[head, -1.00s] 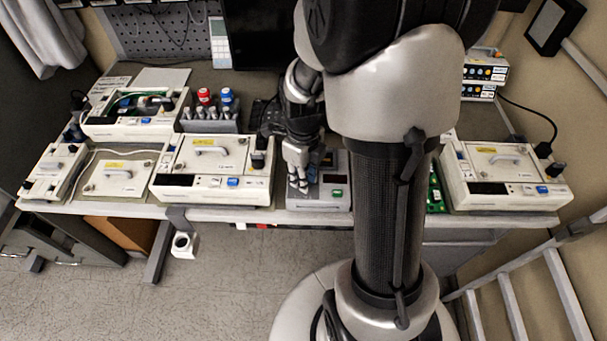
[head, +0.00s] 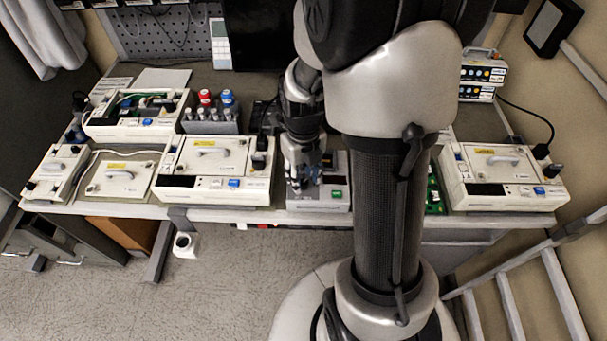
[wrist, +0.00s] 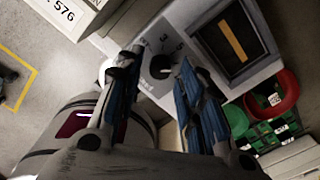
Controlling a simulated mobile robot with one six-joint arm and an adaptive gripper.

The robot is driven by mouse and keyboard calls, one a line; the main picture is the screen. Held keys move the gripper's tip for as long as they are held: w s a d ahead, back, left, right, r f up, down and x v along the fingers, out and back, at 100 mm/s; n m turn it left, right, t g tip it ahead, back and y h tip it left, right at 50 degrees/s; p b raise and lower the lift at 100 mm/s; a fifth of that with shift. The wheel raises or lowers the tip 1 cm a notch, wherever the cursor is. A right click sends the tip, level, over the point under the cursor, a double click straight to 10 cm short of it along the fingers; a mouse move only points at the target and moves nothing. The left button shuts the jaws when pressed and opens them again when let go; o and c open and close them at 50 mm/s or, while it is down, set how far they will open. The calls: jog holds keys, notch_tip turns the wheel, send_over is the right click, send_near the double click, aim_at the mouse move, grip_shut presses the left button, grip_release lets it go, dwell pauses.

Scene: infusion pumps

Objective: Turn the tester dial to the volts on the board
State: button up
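The tester (head: 340,176) is a grey box with a dark display and a green button at the bench's front edge, partly hidden by my arm. In the wrist view its dial (wrist: 160,67) is a dark round knob with a light pointer mark. Printed marks around it include OFF, 3 and 5. A dark window with an orange bar (wrist: 232,38) is beside the dial. My gripper (wrist: 156,64) is open, with one finger on each side of the dial. I cannot tell whether the fingers touch it. In the head view my gripper (head: 303,181) is over the tester's left part.
A white pump (head: 215,165) stands close left of the tester. Another pump (head: 503,175) is at the right end, beyond green circuit boards (head: 433,190). A rack with red and blue caps (head: 212,125) is behind. A dark framed panel (head: 553,25) is unreadable.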

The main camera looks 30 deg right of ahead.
jog(key=shift+r+p, duration=2.25)
jog(key=shift+r, duration=0.85)
